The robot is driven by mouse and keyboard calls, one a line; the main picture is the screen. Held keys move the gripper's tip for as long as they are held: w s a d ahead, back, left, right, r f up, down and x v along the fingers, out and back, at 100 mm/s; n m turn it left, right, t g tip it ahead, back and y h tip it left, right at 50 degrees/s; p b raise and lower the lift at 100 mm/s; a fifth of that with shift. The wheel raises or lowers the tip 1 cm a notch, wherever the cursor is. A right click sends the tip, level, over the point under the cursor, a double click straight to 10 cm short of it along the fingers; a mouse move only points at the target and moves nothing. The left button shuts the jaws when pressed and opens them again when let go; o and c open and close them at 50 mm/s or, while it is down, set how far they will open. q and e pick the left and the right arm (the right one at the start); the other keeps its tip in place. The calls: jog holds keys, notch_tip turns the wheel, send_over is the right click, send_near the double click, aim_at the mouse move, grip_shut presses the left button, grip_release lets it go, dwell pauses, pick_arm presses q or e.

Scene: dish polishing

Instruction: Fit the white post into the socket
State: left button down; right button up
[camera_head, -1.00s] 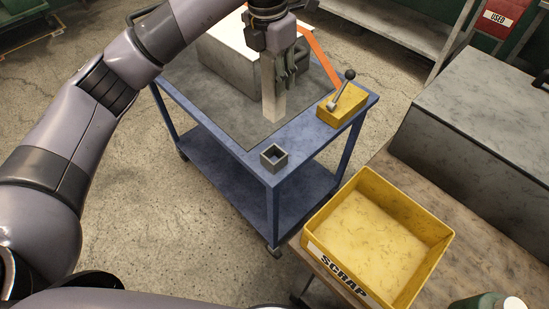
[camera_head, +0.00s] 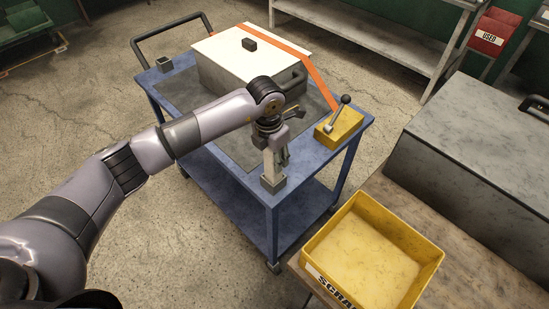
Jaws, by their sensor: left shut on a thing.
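The white post (camera_head: 269,166) stands upright in my left gripper (camera_head: 272,150), which is shut on it near the near corner of the blue cart. The post's lower end meets the grey square socket (camera_head: 273,184) and looks to be within its rim. How deep it sits I cannot tell. The gripper's fingers and wrist hide the upper part of the post. My right gripper is not in view.
A second grey socket (camera_head: 163,64) sits at the cart's far left corner. A white-topped case (camera_head: 235,55) with an orange strap (camera_head: 300,55) and a yellow lever block (camera_head: 339,127) are on the cart (camera_head: 235,178). A yellow scrap bin (camera_head: 372,252) stands at front right.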

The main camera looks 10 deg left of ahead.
pick_arm(q)
jog(key=shift+f, duration=0.85)
jog(key=shift+f, duration=0.1)
jog(key=c, duration=1.1)
grip_release()
jog(key=r+b, duration=0.1)
jog(key=r, duration=0.2)
jog(key=r+b, duration=0.1)
jog(key=r, duration=0.3)
jog(key=s+r+b, duration=0.1)
jog(key=r, duration=0.3)
jog(key=shift+a, duration=0.35)
jog(key=shift+s+r, duration=0.1)
jog(key=shift+r, duration=0.45)
